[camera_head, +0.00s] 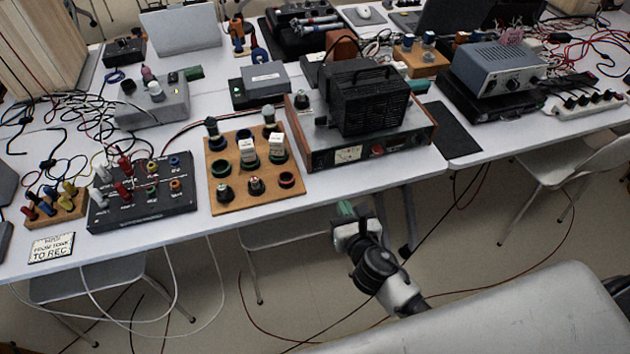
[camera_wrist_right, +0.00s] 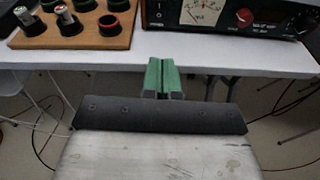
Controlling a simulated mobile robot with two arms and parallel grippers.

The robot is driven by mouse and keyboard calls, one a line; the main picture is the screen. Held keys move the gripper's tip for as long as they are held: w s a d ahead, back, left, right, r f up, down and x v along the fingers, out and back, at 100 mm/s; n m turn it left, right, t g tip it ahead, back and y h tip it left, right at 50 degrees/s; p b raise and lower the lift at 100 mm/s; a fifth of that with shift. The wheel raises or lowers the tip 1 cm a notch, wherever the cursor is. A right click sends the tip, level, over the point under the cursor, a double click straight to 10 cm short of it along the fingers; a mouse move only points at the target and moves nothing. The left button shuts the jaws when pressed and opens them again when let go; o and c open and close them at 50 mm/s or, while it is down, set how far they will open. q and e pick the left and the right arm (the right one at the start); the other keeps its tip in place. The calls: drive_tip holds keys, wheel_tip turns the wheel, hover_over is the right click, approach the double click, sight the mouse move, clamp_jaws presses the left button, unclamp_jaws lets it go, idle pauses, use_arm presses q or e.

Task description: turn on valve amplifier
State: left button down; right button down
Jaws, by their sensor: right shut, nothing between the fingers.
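The valve amplifier (camera_head: 408,139) stands at the front edge of the white table. It has wooden sides, a black ventilated cage on top (camera_head: 368,98) and a dark front panel. The panel carries a lit meter (camera_head: 348,154) and a red knob (camera_head: 377,150). In the right wrist view the amplifier's panel (camera_wrist_right: 275,20) is at the top right, with a small I/O marked switch (camera_wrist_right: 158,15) left of the meter (camera_wrist_right: 201,12). My right gripper (camera_head: 346,210), with green fingertips, is shut and empty, in front of and below the table edge, apart from the amplifier. My left gripper is out of view.
A wooden board with several knobs and sockets (camera_head: 226,197) lies left of the amplifier. A black box with terminals (camera_head: 150,208) is farther left. A grey-blue unit (camera_head: 497,70) stands at the right. Cables hang below the table, with chairs (camera_head: 575,165) under it.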

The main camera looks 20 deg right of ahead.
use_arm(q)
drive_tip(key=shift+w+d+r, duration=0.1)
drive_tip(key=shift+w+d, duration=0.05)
use_arm(e)
approach(321, 159)
drive_tip(key=shift+n, duration=0.3)
drive_tip(key=w, duration=0.2)
drive_tip(key=w+f, duration=0.1)
drive_tip(key=w, duration=0.4)
drive_tip(key=shift+w+a+f, duration=0.15)
drive_tip(key=shift+w+f, duration=0.05)
drive_tip(key=shift+f, duration=0.1)
drive_tip(key=p, duration=0.2)
drive_tip(key=r+p, duration=0.1)
drive_tip(key=p, duration=0.1)
drive_tip(key=shift+w+g, duration=0.3)
drive_tip(key=shift+a+f+b, duration=0.1)
drive_tip(key=shift+f+b, duration=0.35)
drive_tip(key=shift+b, duration=0.25)
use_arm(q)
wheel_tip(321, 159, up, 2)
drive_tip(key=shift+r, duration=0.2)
use_arm(e)
drive_tip(key=shift+s, duration=0.1)
